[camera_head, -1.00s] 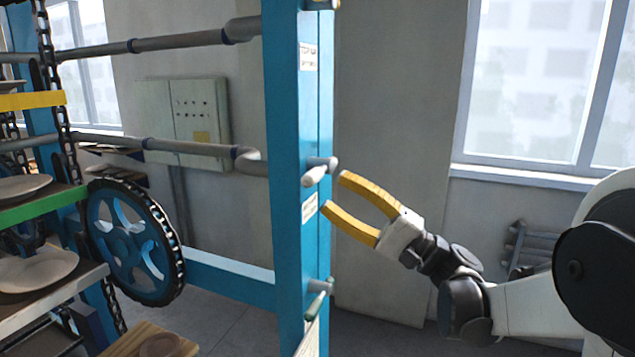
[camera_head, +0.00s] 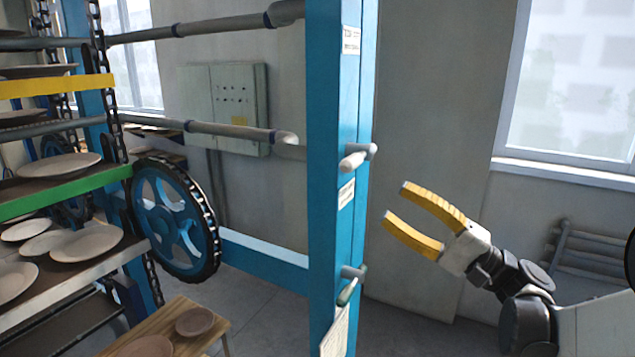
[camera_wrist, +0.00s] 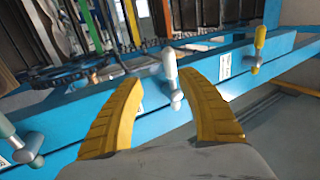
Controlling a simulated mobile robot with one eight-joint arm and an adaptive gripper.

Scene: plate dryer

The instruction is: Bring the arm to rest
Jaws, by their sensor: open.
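My gripper (camera_head: 394,203) has two yellow fingers, spread apart with nothing between them. In the head view it is in the air to the right of the blue post (camera_head: 325,130). A lever handle (camera_head: 357,157) sticks out from the post, left of and above the fingertips. In the wrist view my gripper (camera_wrist: 158,85) points toward the blue post (camera_wrist: 70,118), and a grey lever handle (camera_wrist: 172,80) shows between the fingers. I cannot tell the exact gap between fingers and handle.
A second lever (camera_head: 351,286) sits lower on the post. Shelves with plates (camera_head: 87,243) and a blue chain wheel (camera_head: 173,218) stand at left. A wooden stool (camera_head: 180,335) holds more plates. A window (camera_head: 570,90) and a wall rack (camera_head: 590,260) are at right.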

